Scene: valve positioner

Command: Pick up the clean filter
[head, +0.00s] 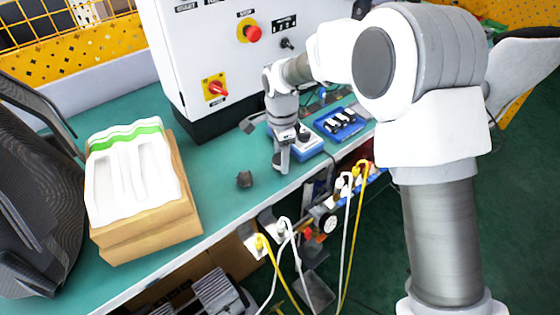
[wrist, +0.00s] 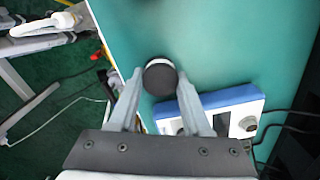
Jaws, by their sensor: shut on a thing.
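My gripper (wrist: 159,73) is shut on a small round piece with a dark face and a pale rim, which I take to be the clean filter (wrist: 160,78). It sits between the two fingertips, over the green bench. In the head view, my gripper (head: 283,165) points down near the bench's front edge, left of a blue-and-white box. There the held piece is too small and too covered to make out clearly. I cannot tell whether it touches the bench.
A dark lump (head: 244,180) lies on the green bench (head: 222,205) left of my gripper. The blue-and-white box (head: 308,145) stands close by, also in the wrist view (wrist: 240,112). A blue tray (head: 341,123), white cabinet (head: 235,60) and cardboard box (head: 150,232) surround the area. Cables hang in front.

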